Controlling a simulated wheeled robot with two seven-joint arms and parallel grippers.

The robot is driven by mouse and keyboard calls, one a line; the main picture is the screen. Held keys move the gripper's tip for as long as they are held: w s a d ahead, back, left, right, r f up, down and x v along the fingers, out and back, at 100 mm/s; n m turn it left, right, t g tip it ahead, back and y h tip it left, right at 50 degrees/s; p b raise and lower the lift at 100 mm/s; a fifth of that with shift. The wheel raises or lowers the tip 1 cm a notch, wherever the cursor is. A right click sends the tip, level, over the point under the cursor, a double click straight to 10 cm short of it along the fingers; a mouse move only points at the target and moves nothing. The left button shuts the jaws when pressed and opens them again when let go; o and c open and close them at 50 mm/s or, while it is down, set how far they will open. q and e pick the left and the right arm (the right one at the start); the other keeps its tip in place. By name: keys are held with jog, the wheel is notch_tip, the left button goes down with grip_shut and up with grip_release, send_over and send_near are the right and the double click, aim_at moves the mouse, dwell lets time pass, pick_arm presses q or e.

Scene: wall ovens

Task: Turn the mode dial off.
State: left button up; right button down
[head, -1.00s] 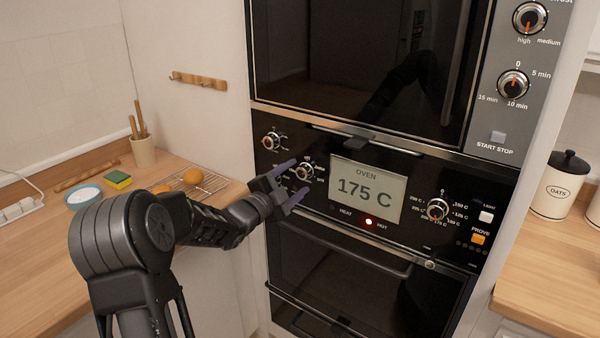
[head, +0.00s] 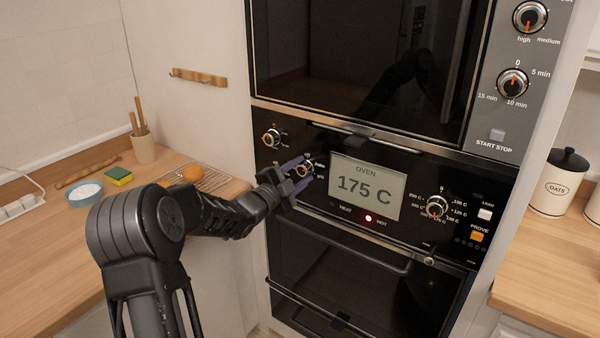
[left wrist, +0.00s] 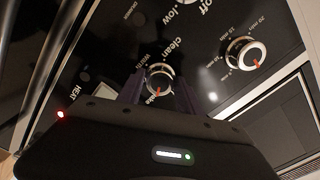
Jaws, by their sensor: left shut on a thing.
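The mode dial (head: 306,168) is a round silver-rimmed knob on the left of the black oven panel. My left gripper (head: 298,171) is at the panel, its purple fingers closed around this dial. In the left wrist view, the dial (left wrist: 160,82) sits between the two fingers (left wrist: 161,92), with an orange mark on its face pointing down in the picture. "Clean" and what looks like "Bake" are printed beside it; other labels are partly hidden by the gripper. My right gripper is not in view.
A second dial (head: 273,137) is up and left of the held one; it also shows in the wrist view (left wrist: 245,53) with minute labels. The display (head: 364,188) reads 175 C. A temperature dial (head: 437,207) is at right. The oven door handle (head: 345,245) runs below.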

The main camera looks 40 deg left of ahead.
pick_arm(q)
jog(key=c, duration=0.5)
jog(key=shift+n, duration=0.3)
jog(key=shift+f+n+b, duration=0.1)
jog(key=shift+n+b, duration=0.4)
jog(key=shift+n, duration=1.5)
jog(key=n, duration=0.3)
jog(key=shift+n, duration=2.2)
